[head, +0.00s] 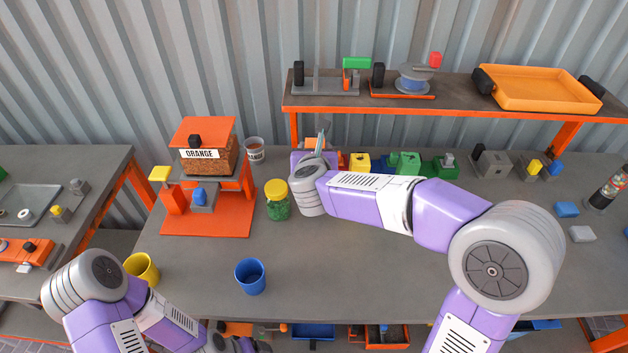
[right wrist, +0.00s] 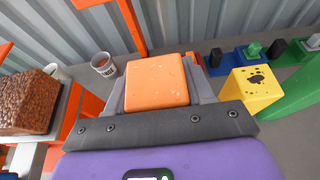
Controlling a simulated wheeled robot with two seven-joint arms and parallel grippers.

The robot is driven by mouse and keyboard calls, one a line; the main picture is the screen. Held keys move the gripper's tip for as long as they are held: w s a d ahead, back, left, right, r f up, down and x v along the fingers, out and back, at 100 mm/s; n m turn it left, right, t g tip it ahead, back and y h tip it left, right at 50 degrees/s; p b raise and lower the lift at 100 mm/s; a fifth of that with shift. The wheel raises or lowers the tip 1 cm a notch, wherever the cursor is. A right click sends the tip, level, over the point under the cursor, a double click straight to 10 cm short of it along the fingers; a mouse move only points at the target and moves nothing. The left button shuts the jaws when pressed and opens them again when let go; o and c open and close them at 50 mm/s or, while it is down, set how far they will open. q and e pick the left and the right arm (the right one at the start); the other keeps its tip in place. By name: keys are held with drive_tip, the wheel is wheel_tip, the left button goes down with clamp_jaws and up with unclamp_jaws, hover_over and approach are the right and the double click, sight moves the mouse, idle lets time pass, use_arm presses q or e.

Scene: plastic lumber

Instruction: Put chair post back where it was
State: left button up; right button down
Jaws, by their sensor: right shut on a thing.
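My right gripper (head: 318,142) is over the back of the grey table, beneath the raised shelf. In the right wrist view my right gripper (right wrist: 157,85) is shut on an orange speckled block (right wrist: 157,82), which sits between its grey fingers. I take this block to be the chair post's visible face; its far end is hidden. In the head view the arm and wrist hide most of it. My left arm comes in at the lower left, and its gripper (head: 248,346) is at the bottom edge, its fingers too cut off to read.
A yellow block (head: 359,162), green block (head: 405,163) and other fixtures line the table's back, right of the gripper. A yellow-lidded jar (head: 277,199) stands close left of my wrist. A blue cup (head: 250,276) is nearer the front. The table's middle is clear.

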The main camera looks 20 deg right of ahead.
wheel_tip(320, 180, down, 6)
drive_tip(key=shift+w+r+b, duration=0.1)
drive_tip(key=shift+r+b, duration=0.15)
drive_tip(key=shift+b, duration=0.7)
drive_tip(key=shift+f, duration=0.15)
drive_tip(key=shift+c, duration=2.1)
unclamp_jaws()
